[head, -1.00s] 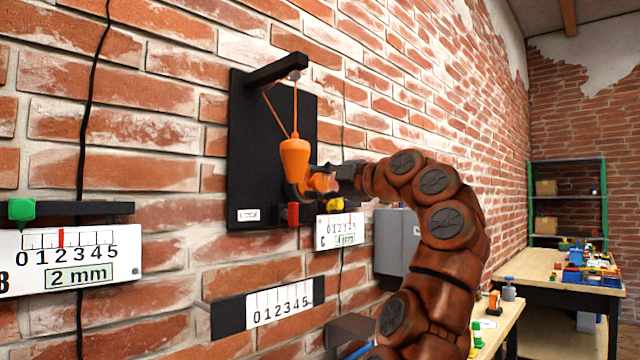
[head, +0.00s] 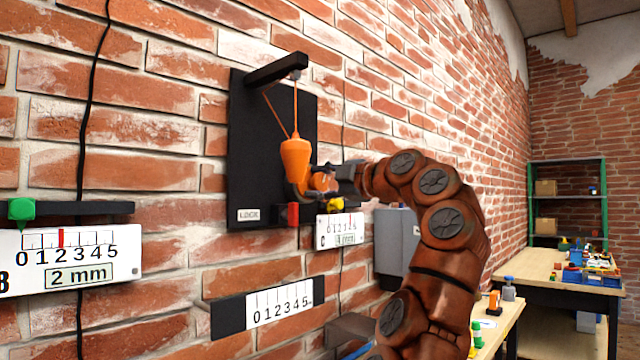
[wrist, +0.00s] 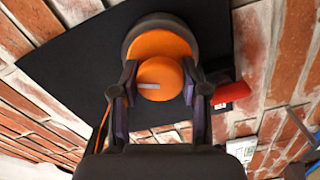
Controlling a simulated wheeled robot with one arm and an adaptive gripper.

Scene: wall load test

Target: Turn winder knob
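The winder knob (wrist: 160,72) is a small orange disc with a pale mark, in front of a larger orange round part (wrist: 165,45) with a dark rim. My gripper (wrist: 160,82) has one finger at each side of the knob, seemingly touching it; it is shut on the knob. In the head view my gripper (head: 324,178) is at the right edge of the black wall board (head: 252,140) and mostly hides the knob.
A red block (head: 293,213) sits just below my gripper, and a yellow piece (head: 335,206) sits above a scale plate (head: 340,230). More scales (head: 75,260) are on the brick wall. A grey box (head: 396,246) is behind my arm. Workbenches (head: 540,270) stand at right.

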